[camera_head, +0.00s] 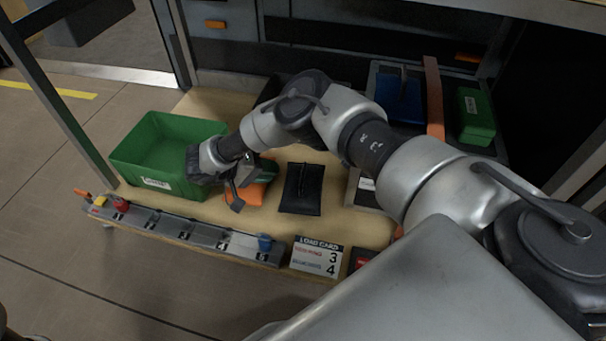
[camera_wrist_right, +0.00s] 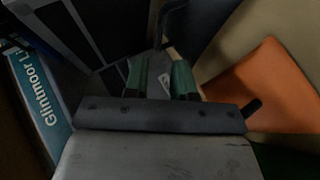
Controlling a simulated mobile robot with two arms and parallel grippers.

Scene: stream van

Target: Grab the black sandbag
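The black sandbag (camera_head: 301,189) lies flat on the tan worktop, with a strap or seam along its top. My right gripper (camera_head: 245,191) is to its left, over an orange thing, and apart from the sandbag. In the right wrist view my right gripper (camera_wrist_right: 163,80) shows two green-faced fingers with a gap between them and nothing clearly held. I cannot make out the sandbag for sure in that view. My left gripper is not in view.
A green bin (camera_head: 165,152) stands left of my gripper. An orange item (camera_head: 252,192) lies beside the sandbag. A numbered rail (camera_head: 180,229) and a load card (camera_head: 317,257) line the front edge. Blue (camera_head: 400,98) and green (camera_head: 476,118) boxes stand behind my right arm.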

